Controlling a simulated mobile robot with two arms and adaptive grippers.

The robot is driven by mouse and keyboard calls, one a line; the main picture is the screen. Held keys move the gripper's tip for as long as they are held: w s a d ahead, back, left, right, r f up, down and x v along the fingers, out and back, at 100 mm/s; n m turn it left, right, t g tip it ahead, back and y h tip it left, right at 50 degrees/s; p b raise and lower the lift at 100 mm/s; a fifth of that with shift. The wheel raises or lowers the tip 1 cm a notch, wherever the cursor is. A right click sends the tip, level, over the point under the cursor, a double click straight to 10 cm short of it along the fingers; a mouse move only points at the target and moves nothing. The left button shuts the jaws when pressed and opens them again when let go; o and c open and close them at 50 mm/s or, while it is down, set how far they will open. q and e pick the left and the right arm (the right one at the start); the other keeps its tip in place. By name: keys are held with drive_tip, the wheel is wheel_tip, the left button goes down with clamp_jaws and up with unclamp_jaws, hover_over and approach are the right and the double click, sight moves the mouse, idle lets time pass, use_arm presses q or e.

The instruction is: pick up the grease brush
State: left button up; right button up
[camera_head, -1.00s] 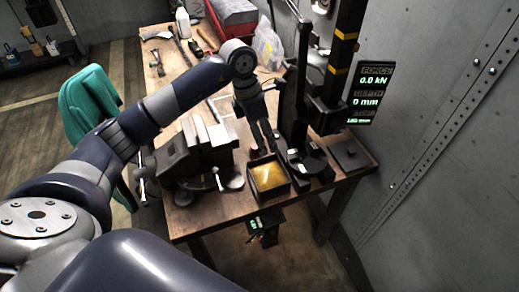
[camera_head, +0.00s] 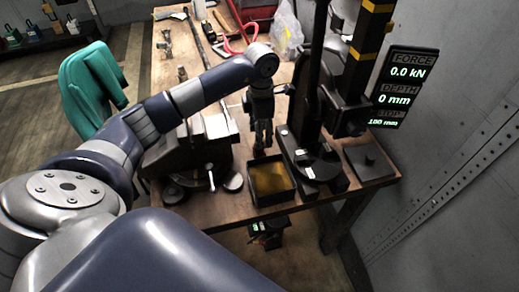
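My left gripper (camera_head: 262,143) points down just behind a black open box (camera_head: 271,203) with a yellow-brown, grease-like filling. Its fingers look close together, but the view is too small to show whether they are shut or hold anything. I cannot clearly make out a grease brush. A small dark reddish shape lies by the fingertips and is mostly hidden by them. My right gripper is not in view.
A black press (camera_head: 309,155) stands right of the gripper, with a lit display (camera_head: 403,87) beside it. A dark vise (camera_head: 185,158) sits to the left. Tools and a clear bag (camera_head: 286,32) lie farther back on the wooden bench (camera_head: 225,210).

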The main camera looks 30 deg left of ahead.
use_arm(q)
wheel_tip(320, 180, down, 5)
drive_tip(key=p, duration=0.2)
drive_tip(key=shift+d+f+p, duration=0.1)
drive_tip(key=shift+f+p, duration=0.1)
drive_tip(key=shift+p, duration=0.1)
drive_tip(key=shift+f, duration=0.2)
drive_tip(key=shift+w+f, duration=0.1)
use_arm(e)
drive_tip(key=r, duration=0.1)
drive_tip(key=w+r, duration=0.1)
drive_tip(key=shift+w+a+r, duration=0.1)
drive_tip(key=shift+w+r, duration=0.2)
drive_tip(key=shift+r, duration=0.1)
use_arm(q)
drive_tip(key=c, duration=0.9)
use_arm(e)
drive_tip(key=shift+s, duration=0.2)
